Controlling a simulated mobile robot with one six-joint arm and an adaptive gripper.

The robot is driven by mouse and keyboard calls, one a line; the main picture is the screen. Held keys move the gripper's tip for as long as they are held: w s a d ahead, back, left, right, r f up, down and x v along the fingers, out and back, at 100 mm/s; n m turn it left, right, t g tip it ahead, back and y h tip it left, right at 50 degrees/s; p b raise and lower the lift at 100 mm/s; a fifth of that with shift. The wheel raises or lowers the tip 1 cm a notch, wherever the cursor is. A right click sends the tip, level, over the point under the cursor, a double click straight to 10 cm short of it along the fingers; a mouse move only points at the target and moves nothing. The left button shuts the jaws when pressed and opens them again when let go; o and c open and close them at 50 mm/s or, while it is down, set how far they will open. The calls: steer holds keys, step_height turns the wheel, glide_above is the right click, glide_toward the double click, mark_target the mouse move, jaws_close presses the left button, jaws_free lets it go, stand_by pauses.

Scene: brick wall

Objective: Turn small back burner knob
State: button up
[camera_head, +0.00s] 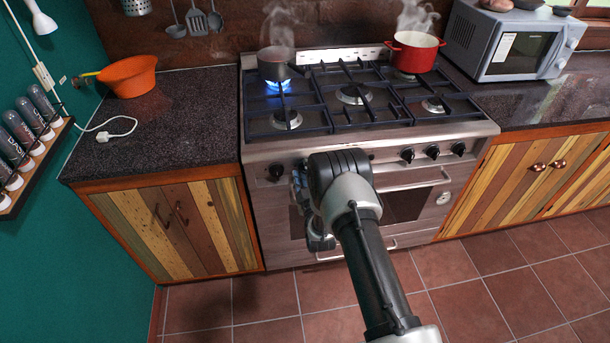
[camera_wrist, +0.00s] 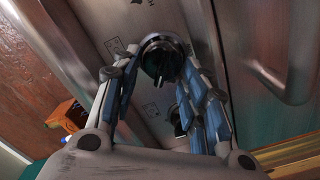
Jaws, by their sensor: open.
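Round black knobs line the stove's steel front panel. In the wrist view one dark knob (camera_wrist: 163,58) lies just ahead of and between my gripper's (camera_wrist: 153,70) two spread fingertips; my gripper is open, and I cannot tell if it touches the knob. A second knob (camera_wrist: 182,118) shows partly behind the right finger. In the head view my gripper (camera_head: 300,185) is at the left part of the panel, mostly hidden by my wrist. The leftmost knob (camera_head: 276,172) is just left of it. I cannot tell which knob serves the small back burner.
A dark steaming pot (camera_head: 274,65) sits over a blue flame at back left. A steaming red pot (camera_head: 415,52) stands at back right. The oven handle (camera_head: 412,186) juts out below the panel. Cabinets flank the stove; the tiled floor (camera_head: 262,300) in front is clear.

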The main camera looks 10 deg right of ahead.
steer(key=shift+c, duration=0.2)
steer(key=c, duration=0.7)
steer(key=shift+o, duration=0.2)
steer(key=shift+m, duration=0.3)
steer(key=m, duration=0.6)
steer(key=d+m, duration=0.1)
steer(key=m, duration=0.3)
steer(key=shift+r, duration=0.25)
steer(key=o, duration=0.7)
